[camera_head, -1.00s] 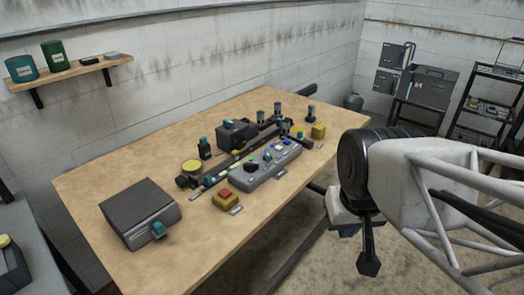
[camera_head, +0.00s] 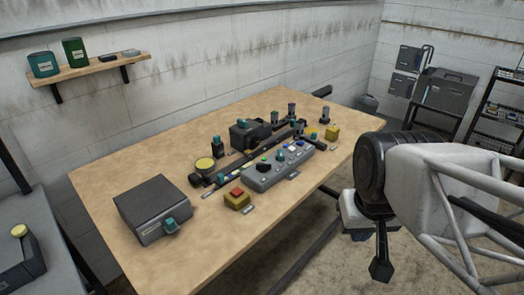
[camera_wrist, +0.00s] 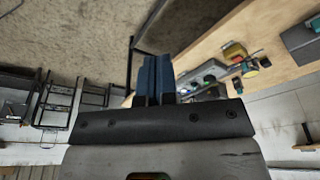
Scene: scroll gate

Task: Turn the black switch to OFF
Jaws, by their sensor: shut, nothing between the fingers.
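A grey control panel (camera_head: 264,184) lies on the wooden table, with small coloured buttons and knobs on its top. A small black knob (camera_head: 262,168) near its left end looks like the black switch; its setting and any OFF mark are too small to read. My gripper (camera_head: 381,268) hangs off the table's right side, well apart from the panel. In the wrist view its blue fingers (camera_wrist: 154,76) are together and empty. The panel (camera_wrist: 209,71) shows there just right of the fingers, partly hidden.
A yellow box with a red button (camera_head: 237,200) stands in front of the panel's left end. A dark grey box (camera_head: 155,205) is at the table's left. Several small devices stand behind the panel. The table's front strip (camera_head: 200,250) is bare.

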